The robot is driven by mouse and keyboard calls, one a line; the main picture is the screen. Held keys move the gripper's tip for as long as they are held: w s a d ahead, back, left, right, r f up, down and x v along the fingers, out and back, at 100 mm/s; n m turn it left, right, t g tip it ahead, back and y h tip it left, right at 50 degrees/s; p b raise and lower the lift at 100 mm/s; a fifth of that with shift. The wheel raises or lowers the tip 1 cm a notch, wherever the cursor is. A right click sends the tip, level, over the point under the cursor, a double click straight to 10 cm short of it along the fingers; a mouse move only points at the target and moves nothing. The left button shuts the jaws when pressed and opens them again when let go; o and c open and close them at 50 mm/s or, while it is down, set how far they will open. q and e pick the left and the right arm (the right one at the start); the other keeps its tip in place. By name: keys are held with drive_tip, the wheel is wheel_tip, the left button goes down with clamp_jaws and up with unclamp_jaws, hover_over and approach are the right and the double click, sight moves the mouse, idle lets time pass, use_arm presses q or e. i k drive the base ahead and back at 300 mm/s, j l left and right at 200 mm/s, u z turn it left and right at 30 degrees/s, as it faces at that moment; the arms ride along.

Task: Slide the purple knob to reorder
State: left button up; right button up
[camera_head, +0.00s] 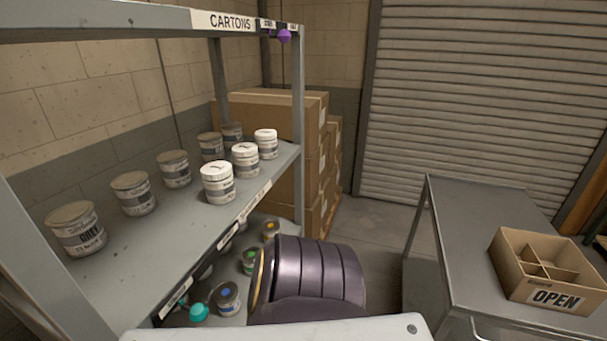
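The purple knob (284,36) is a small round ball on the front rail of the top shelf, near its right end. It sits beside small labels that are too small to read for certain, to the right of the large CARTONS label (230,21). Neither of my grippers is in view. A dark ribbed link of one of my arms shows at the bottom centre, well below the knob.
The rack's middle shelf (200,225) holds several grey- and white-lidded jars. A teal knob (198,312) is on the lower shelf's rail. Brown cartons (270,110) stand behind the rack. A grey table (470,210) with an open divided box (510,270) is at right.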

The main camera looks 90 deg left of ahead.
sight(283, 36)
drive_tip(key=i+j+u, duration=0.1)
drive_tip(key=u, duration=0.4)
drive_tip(key=i+u, duration=0.25)
drive_tip(key=u, duration=0.25)
drive_tip(key=i+u, duration=0.15)
drive_tip(key=u, duration=0.3)
drive_tip(key=i+l+u, duration=0.1)
drive_tip(key=u, duration=0.4)
drive_tip(key=i+u, duration=0.1)
drive_tip(key=u, duration=0.3)
drive_tip(key=i+u, duration=0.1)
drive_tip(key=u, duration=0.35)
drive_tip(key=i+j+u, duration=0.15)
drive_tip(key=u, duration=1.3)
